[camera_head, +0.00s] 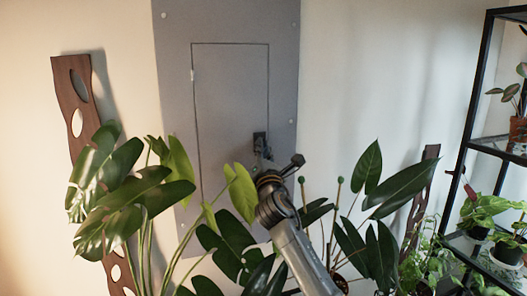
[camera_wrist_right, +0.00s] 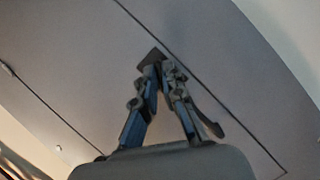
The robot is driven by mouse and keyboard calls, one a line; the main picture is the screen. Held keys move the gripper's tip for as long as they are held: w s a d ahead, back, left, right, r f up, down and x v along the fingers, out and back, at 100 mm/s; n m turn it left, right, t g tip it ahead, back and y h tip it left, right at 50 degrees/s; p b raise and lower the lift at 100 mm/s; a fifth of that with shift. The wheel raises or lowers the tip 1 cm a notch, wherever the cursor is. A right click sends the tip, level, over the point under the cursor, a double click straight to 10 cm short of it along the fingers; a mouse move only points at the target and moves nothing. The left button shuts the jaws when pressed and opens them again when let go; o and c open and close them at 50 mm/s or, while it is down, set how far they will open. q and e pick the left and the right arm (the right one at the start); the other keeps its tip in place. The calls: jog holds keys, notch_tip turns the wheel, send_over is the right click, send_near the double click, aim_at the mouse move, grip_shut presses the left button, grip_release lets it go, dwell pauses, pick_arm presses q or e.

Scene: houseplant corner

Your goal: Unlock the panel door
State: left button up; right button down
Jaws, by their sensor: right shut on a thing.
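The grey wall panel (camera_head: 283,75) has a rectangular panel door (camera_head: 230,95), which sits flush in its frame and looks closed. A small dark latch (camera_head: 259,138) is at the door's right edge. My right gripper (camera_head: 263,153) is at this latch, with its arm coming up from below. In the right wrist view the fingers (camera_wrist_right: 159,68) converge on the dark latch (camera_wrist_right: 151,58) and are shut on it. The fingertips partly hide the latch, so I cannot tell how it is turned. My left gripper is not in view.
Leafy plants (camera_head: 130,190) stand in front of the panel, and more leaves (camera_head: 375,240) are right of my arm. A wooden wall piece (camera_head: 72,75) hangs at left. A black shelf (camera_head: 480,95) with potted plants stands at right.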

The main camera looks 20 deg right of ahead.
jog(key=shift+a+r+m+g+h+p, duration=0.15)
jog(key=shift+m+g+h+p, duration=0.45)
jog(key=shift+m, duration=1.6)
jog(key=shift+d+r+m+g+h+p, duration=0.1)
jog(key=shift+r+m+g+h+p, duration=0.5)
jog(key=shift+m, duration=1.6)
jog(key=shift+a+f+m+g+h+p, duration=0.15)
jog(key=shift+m+g+p, duration=0.8)
jog(key=shift+m, duration=1.25)
jog(key=shift+d, duration=0.1)
jog(key=shift+m, duration=0.3)
jog(key=c, duration=1.5)
grip_release()
jog(key=shift+o, duration=0.2)
jog(key=shift+f, duration=0.2)
jog(key=shift+w+f, duration=0.1)
